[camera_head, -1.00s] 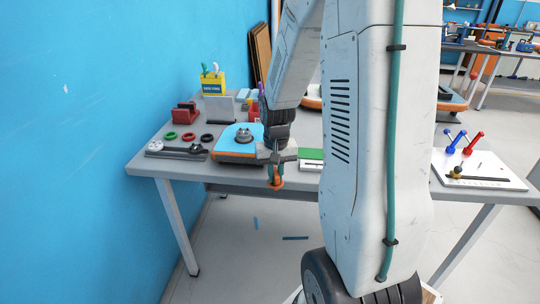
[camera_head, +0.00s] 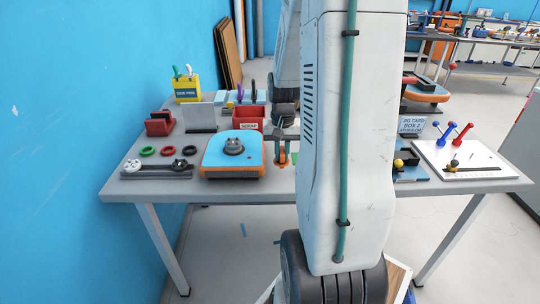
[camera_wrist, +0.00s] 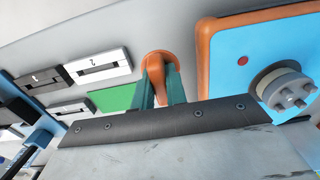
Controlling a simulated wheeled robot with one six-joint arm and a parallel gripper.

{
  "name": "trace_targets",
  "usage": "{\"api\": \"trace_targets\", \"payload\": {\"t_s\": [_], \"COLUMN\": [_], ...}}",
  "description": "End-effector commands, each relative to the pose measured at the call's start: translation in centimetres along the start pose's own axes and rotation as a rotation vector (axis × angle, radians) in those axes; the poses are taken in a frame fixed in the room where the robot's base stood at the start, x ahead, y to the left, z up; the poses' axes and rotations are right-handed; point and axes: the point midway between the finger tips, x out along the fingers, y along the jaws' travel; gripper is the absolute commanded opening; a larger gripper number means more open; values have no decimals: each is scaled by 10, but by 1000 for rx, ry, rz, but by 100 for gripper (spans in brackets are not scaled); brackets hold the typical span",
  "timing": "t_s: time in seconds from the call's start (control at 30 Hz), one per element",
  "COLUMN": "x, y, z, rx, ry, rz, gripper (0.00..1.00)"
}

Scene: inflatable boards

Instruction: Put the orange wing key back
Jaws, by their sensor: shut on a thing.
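My gripper (camera_head: 283,150) is shut on the orange wing key (camera_head: 282,158), beside the right edge of the blue and orange inflatable board (camera_head: 213,155). In the wrist view, the key's rounded orange end (camera_wrist: 160,58) shows between and beyond the teal fingers of my gripper (camera_wrist: 160,88); the rest is hidden. The board (camera_wrist: 245,45) is to the right there, with a grey valve (camera_wrist: 284,88). Left of the key lie a green plate (camera_wrist: 111,98) and slotted blocks, one white (camera_wrist: 97,67). I cannot tell the key's height above the table.
A red scrap bin (camera_head: 249,124) stands behind the board. Rings, a dark rail (camera_head: 157,171), a red holder (camera_head: 159,124) and a yellow box (camera_head: 187,90) are to the left. A white panel with blue and red handles (camera_head: 470,160) is at right. My arm hides the table's middle.

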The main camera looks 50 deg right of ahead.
Motion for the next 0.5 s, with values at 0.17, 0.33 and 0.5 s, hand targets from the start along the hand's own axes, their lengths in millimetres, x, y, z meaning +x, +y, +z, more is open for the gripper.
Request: {"api": "trace_targets", "payload": {"t_s": [0.17,0.33,0.5], "x": [2,17,37], "y": [-2,-3,-2], "z": [-9,-8,-9], "rx": [-5,-8,-5], "ry": [0,-4,-1], "rz": [0,0,0], "gripper": [0,0,0]}}
